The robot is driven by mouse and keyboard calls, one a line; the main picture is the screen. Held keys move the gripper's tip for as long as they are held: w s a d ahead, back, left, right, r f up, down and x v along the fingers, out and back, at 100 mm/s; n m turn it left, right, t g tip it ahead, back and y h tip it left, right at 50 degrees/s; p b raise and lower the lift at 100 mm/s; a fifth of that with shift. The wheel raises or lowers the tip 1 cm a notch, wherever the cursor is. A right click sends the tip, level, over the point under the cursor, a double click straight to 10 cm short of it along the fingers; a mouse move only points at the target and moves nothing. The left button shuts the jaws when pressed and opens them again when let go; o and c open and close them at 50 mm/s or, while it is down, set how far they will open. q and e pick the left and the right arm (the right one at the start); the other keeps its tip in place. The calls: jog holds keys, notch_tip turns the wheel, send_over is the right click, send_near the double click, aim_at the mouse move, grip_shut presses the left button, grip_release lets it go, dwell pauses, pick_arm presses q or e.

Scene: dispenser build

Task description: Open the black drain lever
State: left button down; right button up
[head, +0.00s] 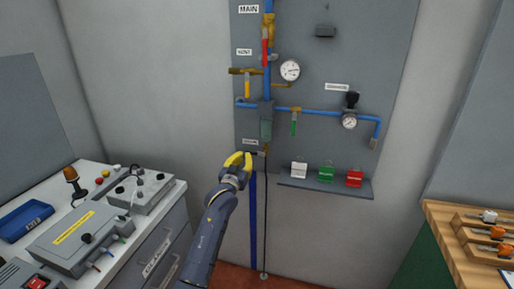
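The panel (395,60) on the back wall carries blue pipework. A small drain label (250,142) is low on the panel, beside the lower end of the vertical pipe. A short dark lever (256,154), seemingly the black drain lever, points left from a brass fitting there. My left gripper (243,155), with yellow fingers, is right at the lever's free end. The fingertips overlap the lever in the picture, so I cannot tell whether they touch or grip it. My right gripper is not in view.
A red lever (265,52), a yellow lever (247,88) and a green lever (294,126) are higher on the pipes. A shelf (325,189) with white, red and green lockout pieces juts out at right. A bench with control boxes (80,240) stands left, a wooden table (440,215) right.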

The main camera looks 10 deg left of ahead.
pick_arm(q)
jog(key=r, duration=0.1)
jog(key=s+r, duration=0.1)
jog(key=r, duration=0.1)
jog(key=shift+s+d+r, duration=0.15)
jog(key=shift+d+r, duration=0.15)
jog(key=shift+d, duration=0.05)
jog(key=r, duration=0.1)
send_over(252, 154)
jog(key=shift+w+r, duration=0.2)
jog(key=shift+w, duration=0.05)
notch_tip(252, 154, down, 3)
jog(key=shift+s+r, duration=0.1)
jog(key=shift+r, duration=0.1)
jog(key=shift+s+f, duration=0.15)
jog(key=shift+f, duration=0.5)
